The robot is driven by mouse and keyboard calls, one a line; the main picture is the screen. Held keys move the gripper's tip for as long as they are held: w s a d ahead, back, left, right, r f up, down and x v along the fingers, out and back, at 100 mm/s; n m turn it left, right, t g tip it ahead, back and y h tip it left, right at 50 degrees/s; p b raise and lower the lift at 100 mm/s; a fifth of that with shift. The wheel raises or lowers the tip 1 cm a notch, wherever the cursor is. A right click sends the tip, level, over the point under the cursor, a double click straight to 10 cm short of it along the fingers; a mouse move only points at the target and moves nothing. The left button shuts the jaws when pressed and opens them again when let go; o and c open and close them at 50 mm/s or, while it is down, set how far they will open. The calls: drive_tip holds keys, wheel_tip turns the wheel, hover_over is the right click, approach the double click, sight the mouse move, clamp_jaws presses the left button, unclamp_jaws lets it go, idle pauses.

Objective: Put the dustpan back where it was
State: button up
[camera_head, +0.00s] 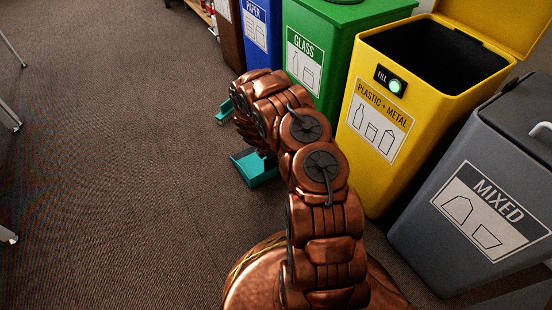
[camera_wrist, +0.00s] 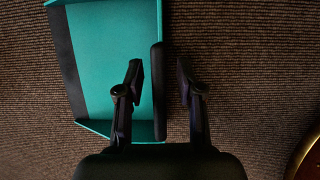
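The teal dustpan (camera_wrist: 112,60) lies on the carpet under my gripper in the wrist view. It has a dark strip along its left side and a dark bar, perhaps its handle, along its right side. My gripper (camera_wrist: 159,70) is open, its left finger over the teal pan and its right finger over carpet. The dark bar shows between the fingers, and neither finger visibly grips it. In the head view, a teal part of the dustpan (camera_head: 255,168) shows beside my copper-coloured arm, which hides my gripper. Another teal piece (camera_head: 225,111) shows further back; I cannot tell if it belongs to the dustpan.
A row of bins stands on the right: blue paper (camera_head: 262,35), green glass (camera_head: 335,50), yellow plastic and metal (camera_head: 362,175) with its lid open and a green light lit, and grey mixed (camera_head: 430,235). Open carpet (camera_head: 110,160) lies left; metal legs (camera_head: 8,110) stand at the left edge.

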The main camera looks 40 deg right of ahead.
drive_tip(key=p+v, duration=0.3)
drive_tip(key=v, duration=0.8)
drive_tip(key=shift+r+p, duration=0.15)
drive_tip(key=shift+p, duration=0.25)
drive_tip(key=s+a+r+m+g, duration=0.1)
drive_tip(key=s+a+r+m, duration=0.2)
drive_tip(key=r, duration=0.5)
drive_tip(key=s+a+r+m, duration=0.1)
drive_tip(key=s+r+m, duration=0.2)
drive_tip(key=s+r, duration=0.3)
drive_tip(key=s+a+r+m+g, duration=0.1)
drive_tip(key=s+a+r+m, duration=0.15)
drive_tip(key=r, duration=0.65)
drive_tip(key=s+a+r+m+y, duration=0.1)
drive_tip(key=s+a+r, duration=0.3)
drive_tip(key=s, duration=0.5)
drive_tip(key=s+a+r+m+g+y, duration=0.1)
drive_tip(key=s+a+r+m, duration=0.3)
drive_tip(key=s+a, duration=0.4)
drive_tip(key=s+a+r+m+y, duration=0.2)
drive_tip(key=s+a+r, duration=0.3)
drive_tip(key=s, duration=0.5)
drive_tip(key=shift+a+m+y, duration=0.3)
drive_tip(key=shift+a+m, duration=0.15)
drive_tip(key=shift+m, duration=0.2)
drive_tip(key=shift+s, duration=0.1)
